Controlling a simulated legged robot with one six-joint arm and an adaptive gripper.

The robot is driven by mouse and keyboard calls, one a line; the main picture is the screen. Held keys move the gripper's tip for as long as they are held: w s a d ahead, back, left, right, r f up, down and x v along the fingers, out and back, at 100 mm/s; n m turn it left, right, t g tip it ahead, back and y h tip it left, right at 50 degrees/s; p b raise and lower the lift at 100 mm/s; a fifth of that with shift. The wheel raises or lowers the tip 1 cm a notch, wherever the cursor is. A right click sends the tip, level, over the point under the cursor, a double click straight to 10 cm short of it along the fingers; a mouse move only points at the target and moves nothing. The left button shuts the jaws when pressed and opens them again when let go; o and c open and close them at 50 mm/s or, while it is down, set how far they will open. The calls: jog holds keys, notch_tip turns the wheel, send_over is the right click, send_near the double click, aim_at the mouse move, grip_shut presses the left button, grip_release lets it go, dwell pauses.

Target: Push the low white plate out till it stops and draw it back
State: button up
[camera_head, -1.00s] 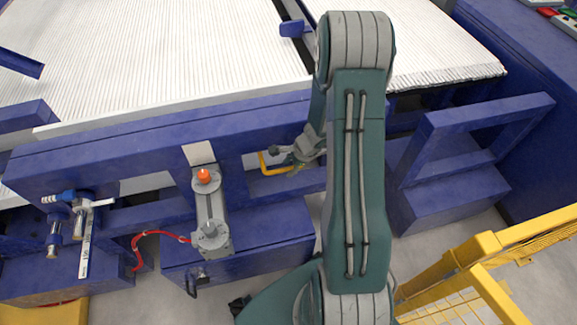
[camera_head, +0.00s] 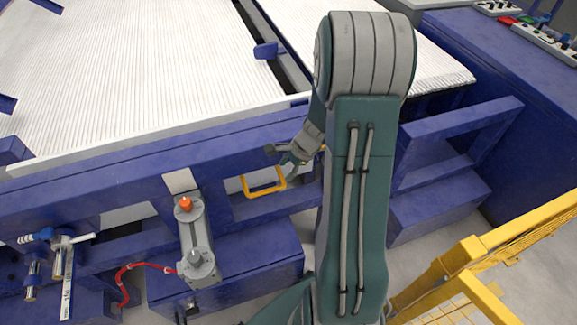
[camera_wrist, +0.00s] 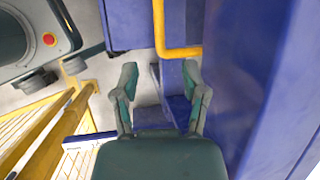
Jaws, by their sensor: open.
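A small white plate (camera_head: 180,181) sits on the blue frame behind a grey cylinder with an orange knob; I cannot tell whether it is the task's plate. A yellow U-shaped handle (camera_head: 263,186) stands at the frame's front side, right of the cylinder. My gripper (camera_head: 284,157) is just above and right of the handle, partly hidden by my arm. In the wrist view my gripper (camera_wrist: 161,78) is open, with nothing between its fingers. The yellow handle (camera_wrist: 179,53) lies just beyond the fingertips, closer to the right finger.
The blue frame (camera_head: 110,172) borders a ribbed white bed (camera_head: 130,70). A red hose (camera_head: 125,272) and valves are at left. Yellow railing (camera_head: 525,235) stands at lower right. A blue console (camera_head: 500,60) is at upper right. Grey floor shows between.

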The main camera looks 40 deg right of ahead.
aim_at(270, 189)
jog(key=shift+s+d+r, duration=0.15)
jog(key=shift+d+r, duration=0.05)
jog(key=shift+r, duration=0.25)
jog(key=x, duration=1.2)
jog(key=shift+a+r, duration=0.1)
jog(key=shift+a, duration=0.15)
jog(key=shift+c, duration=0.4)
grip_shut()
